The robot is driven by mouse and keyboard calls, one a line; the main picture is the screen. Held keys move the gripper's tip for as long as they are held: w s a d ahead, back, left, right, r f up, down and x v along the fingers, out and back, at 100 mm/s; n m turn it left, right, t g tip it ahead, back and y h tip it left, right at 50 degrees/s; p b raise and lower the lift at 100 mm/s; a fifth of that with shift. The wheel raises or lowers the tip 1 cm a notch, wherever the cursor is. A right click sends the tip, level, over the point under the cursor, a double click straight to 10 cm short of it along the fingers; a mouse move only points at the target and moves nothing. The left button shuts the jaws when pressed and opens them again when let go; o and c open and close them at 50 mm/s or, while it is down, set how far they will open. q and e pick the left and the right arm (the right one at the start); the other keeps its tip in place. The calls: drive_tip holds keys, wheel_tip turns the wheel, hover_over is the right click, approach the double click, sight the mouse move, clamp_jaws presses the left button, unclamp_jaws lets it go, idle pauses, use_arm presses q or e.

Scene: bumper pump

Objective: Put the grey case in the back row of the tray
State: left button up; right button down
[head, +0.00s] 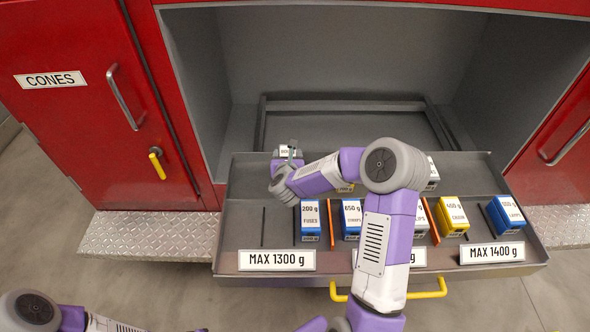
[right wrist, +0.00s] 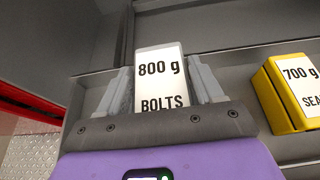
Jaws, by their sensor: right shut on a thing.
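The grey case (right wrist: 160,82), labelled 800 g BOLTS, stands between the fingers of my right gripper (right wrist: 160,90) in the right wrist view. In the head view only its top (head: 285,151) shows past my right gripper (head: 287,163), at the back left of the tray (head: 240,190). The right gripper is shut on it. I cannot tell whether its underside touches the tray floor. My right arm hides the middle of the tray. My left gripper is out of view; only parts of my left arm show at the bottom left.
A yellow 700 g case (right wrist: 290,92) stands right of the grey case. The front row holds blue cases (head: 311,220) (head: 505,215), a yellow case (head: 453,216) and others, with thin dividers (head: 431,220) between. Labels read MAX 1300 g (head: 277,260) and MAX 1400 g (head: 492,252).

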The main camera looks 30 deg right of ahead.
drive_tip(key=shift+w+f+b, duration=0.1)
drive_tip(key=shift+f+b, duration=0.45)
drive_tip(key=shift+f, duration=2.1)
drive_tip(key=shift+r, duration=0.1)
drive_tip(key=shift+f, duration=0.2)
drive_tip(key=shift+c, duration=0.8)
unclamp_jaws()
drive_tip(key=shift+s+a+r, duration=0.15)
drive_tip(key=shift+s+r, duration=0.05)
drive_tip(key=shift+s, duration=0.1)
drive_tip(key=p+v, duration=0.1)
drive_tip(key=v, duration=1)
drive_tip(key=shift+s, duration=0.25)
